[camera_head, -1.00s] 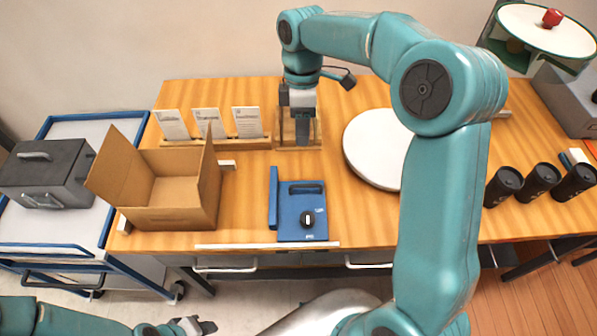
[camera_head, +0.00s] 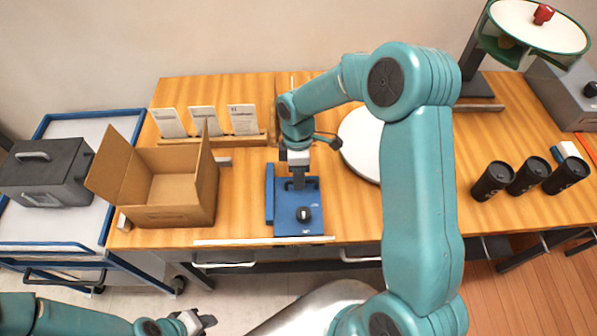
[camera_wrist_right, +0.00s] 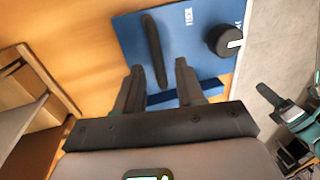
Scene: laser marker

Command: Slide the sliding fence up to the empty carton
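The sliding fence (camera_head: 285,222) is a blue plate with an upright blue wall (camera_head: 269,194) on its left side, a black bar handle and a black knob (camera_head: 303,214). It lies on the wooden table. In the right wrist view its plate (camera_wrist_right: 190,55), handle (camera_wrist_right: 153,50) and knob (camera_wrist_right: 226,40) show. My right gripper (camera_head: 298,183) is above the handle; its open fingers (camera_wrist_right: 160,68) lie either side of it in the wrist view, contact unclear. The open, empty carton (camera_head: 172,214) stands left of the fence with a gap between. My left gripper (camera_head: 203,320) is low, in front of the table.
Cards in a wooden rack (camera_head: 207,144) stand behind the carton. A white round plate (camera_head: 360,145) lies right of my right gripper, partly hidden by my arm. Several black cups (camera_head: 493,181) stand further right. A blue-edged cart (camera_head: 75,217) with a grey case (camera_head: 47,173) is at left.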

